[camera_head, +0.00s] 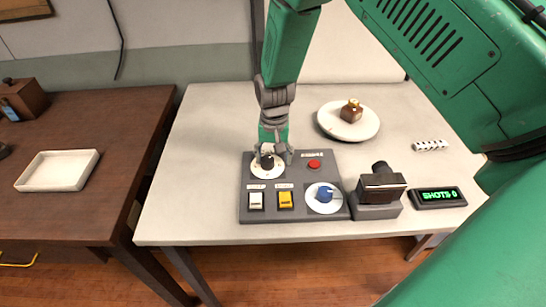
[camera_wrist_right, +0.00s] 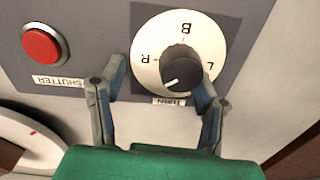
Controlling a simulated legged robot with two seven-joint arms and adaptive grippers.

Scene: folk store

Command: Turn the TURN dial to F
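The TURN dial is a white disc (camera_head: 256,172) with a dark knob at the upper left of the grey control panel. In the right wrist view the disc (camera_wrist_right: 150,45) appears upside down with B, R and L readable; F is not visible. The dark knob (camera_wrist_right: 184,68) has a white mark pointing lower left, between R and the TURN label. My right gripper (camera_head: 275,158) is over the dial, fingers apart on either side of the knob. One finger is close to the knob; contact cannot be told. My left gripper is not in view.
The panel (camera_head: 300,219) also holds a red SHUTTER button (camera_head: 314,164), a white switch (camera_head: 256,200), a yellow switch (camera_head: 285,200) and a blue knob (camera_head: 325,194). A dark device (camera_head: 381,186), a SHOTS 0 display (camera_head: 438,197) and a plate (camera_head: 330,126) stand to the right.

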